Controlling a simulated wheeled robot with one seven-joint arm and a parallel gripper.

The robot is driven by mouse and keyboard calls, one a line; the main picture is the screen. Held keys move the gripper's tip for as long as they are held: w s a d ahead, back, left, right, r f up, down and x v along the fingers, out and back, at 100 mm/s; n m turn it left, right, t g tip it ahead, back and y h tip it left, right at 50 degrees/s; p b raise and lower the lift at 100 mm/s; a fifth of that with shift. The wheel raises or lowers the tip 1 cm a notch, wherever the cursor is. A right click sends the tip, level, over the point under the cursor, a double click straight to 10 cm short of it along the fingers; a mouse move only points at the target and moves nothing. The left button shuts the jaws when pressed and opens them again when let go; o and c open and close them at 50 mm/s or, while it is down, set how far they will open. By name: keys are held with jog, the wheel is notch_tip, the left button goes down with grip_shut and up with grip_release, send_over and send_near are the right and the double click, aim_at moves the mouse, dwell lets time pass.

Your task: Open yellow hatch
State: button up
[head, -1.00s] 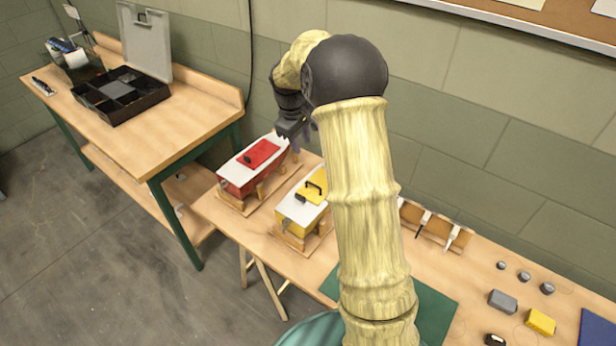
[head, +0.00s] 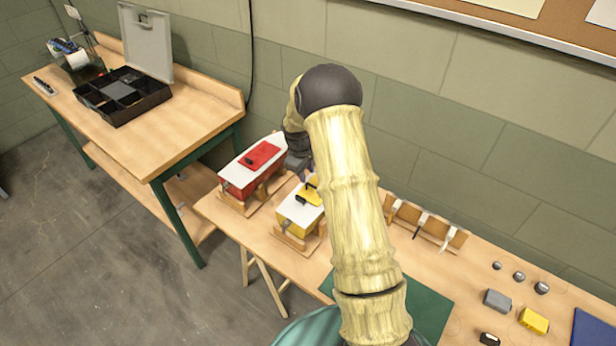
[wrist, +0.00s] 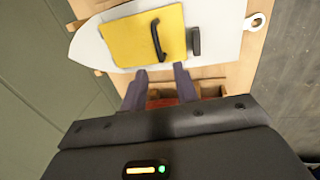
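The yellow hatch (wrist: 134,38) lies flat on the white top of the yellow boat-shaped tank (head: 294,220). It carries a black arched handle (wrist: 158,41), and a dark block (wrist: 194,42) sits beside its edge. The hatch looks closed and also shows in the head view (head: 308,195), partly behind my arm. My gripper (wrist: 160,74) is beside the tank's edge in the wrist view, its two fingers apart with nothing between them. The fingertips point toward the handle and do not touch it. In the head view the fingertips are hidden.
A red tank (head: 238,182) with a red hatch stands left of the yellow one. A side table (head: 150,140) bears a black divided case (head: 122,95). Right of my arm are a wooden rack (head: 425,222), grey and yellow blocks, and a green mat (head: 428,310).

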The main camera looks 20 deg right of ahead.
aim_at(309, 184)
jog(key=shift+w+d+f+p, duration=0.1)
jog(key=shift+d+f+p, duration=0.05)
jog(key=shift+f, duration=0.6)
jog(key=shift+w+d+f+p, duration=0.1)
jog(key=shift+f+p, duration=0.05)
jog(key=shift+f, duration=0.6)
jog(key=shift+w+d+f+p, duration=0.1)
jog(key=shift+d+f+p, duration=0.05)
jog(key=shift+f, duration=0.6)
jog(key=shift+c, duration=0.2)
grip_shut()
